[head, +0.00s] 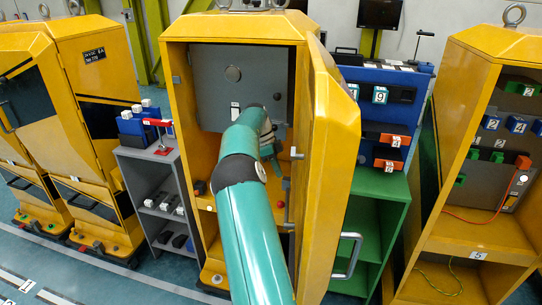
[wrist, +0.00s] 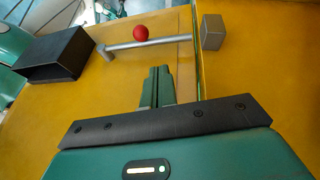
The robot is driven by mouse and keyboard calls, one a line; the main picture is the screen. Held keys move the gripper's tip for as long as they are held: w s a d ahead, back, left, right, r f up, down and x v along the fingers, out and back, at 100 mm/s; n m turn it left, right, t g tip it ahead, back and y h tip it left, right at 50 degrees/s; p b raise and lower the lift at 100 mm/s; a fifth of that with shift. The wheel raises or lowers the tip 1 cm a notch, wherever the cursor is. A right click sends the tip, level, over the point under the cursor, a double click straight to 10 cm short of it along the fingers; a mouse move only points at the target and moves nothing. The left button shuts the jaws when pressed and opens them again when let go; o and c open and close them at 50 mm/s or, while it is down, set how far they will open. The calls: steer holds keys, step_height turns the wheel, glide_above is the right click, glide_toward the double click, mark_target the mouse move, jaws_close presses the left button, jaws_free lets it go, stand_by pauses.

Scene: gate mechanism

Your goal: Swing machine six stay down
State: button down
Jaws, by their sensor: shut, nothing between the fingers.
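In the wrist view a grey metal bar (wrist: 150,44), which looks like the stay, runs nearly level across a yellow panel. Its right end is near a grey block (wrist: 213,31), and its left end has a short bent tip. A red ball knob (wrist: 140,32) shows just beyond the bar. My gripper (wrist: 158,72) is shut and empty, its fingertips just short of the bar with a small apparent gap; contact cannot be judged. In the head view my teal arm reaches into the open yellow machine (head: 176,110), largely hiding the gripper. I cannot read this machine's number.
The machine's yellow door (head: 334,150) stands open on the right, with a handle (head: 347,258) low on it. A black open box (wrist: 55,55) is left of the bar. A grey shelf (head: 150,195) and a green shelf (head: 375,225) flank the machine.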

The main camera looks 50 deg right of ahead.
steer(key=w+r, duration=0.3)
steer(key=r, duration=0.1)
steer(key=shift+d, duration=0.4)
steer(key=shift+w+r, duration=0.1)
